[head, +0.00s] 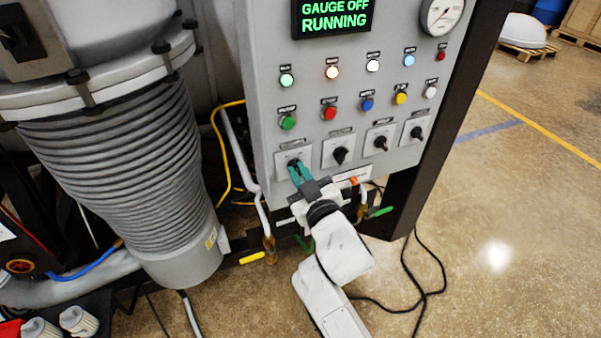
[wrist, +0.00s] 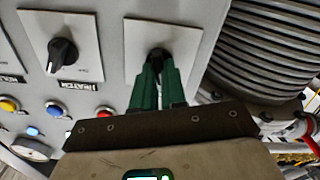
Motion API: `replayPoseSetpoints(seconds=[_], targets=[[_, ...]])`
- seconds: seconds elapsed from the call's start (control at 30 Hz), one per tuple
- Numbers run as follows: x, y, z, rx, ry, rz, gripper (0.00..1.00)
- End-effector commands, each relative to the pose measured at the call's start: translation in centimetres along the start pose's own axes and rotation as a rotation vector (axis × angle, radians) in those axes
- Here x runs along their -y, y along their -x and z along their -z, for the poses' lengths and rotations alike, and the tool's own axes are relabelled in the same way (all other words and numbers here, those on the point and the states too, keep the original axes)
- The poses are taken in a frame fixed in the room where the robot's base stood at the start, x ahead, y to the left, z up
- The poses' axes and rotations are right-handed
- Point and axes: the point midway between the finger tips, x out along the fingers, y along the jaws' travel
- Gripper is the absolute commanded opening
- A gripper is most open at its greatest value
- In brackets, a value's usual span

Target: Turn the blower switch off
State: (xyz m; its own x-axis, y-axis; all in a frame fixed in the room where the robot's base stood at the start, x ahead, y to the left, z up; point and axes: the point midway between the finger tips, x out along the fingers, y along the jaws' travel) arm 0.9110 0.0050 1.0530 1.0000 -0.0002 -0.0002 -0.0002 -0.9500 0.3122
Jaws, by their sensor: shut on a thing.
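A grey control panel (head: 262,110) carries a bottom row of black rotary switches on white plates. My gripper (head: 298,168) is at the leftmost rotary switch (head: 283,159), with its green fingers closed around the knob. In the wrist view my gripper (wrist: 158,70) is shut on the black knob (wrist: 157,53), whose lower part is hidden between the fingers. The neighbouring switch (head: 340,155) is free and also shows in the wrist view (wrist: 62,53). The switch labels are too small to read, so I cannot tell which one is the blower switch.
Above the switches are coloured buttons, lamps, a round gauge (head: 441,15) and a display (head: 332,17) reading "GAUGE OFF RUNNING". A ribbed grey cylinder (head: 125,160) stands left of the panel. Cables (head: 416,285) lie on the floor. Open floor lies to the right.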

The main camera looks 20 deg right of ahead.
Motion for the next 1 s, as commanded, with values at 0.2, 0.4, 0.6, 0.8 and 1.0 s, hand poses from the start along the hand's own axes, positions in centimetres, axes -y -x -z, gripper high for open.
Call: replayPoseSetpoints(seconds=[0.2,0.4,0.6,0.8,1.0], targets=[[0.07,0.01,0.01,0.001,0.127,0.001,0.0],[0.12,0.01,0.01,0.0,0.194,0.001,0.0],[0.14,0.01,0.0,0.0,0.22,0.001,0.0],[0.15,0.01,-0.01,0.0,0.224,0.001,0.0],[0.16,0.01,-0.01,0.0,0.224,0.001,0.14]])
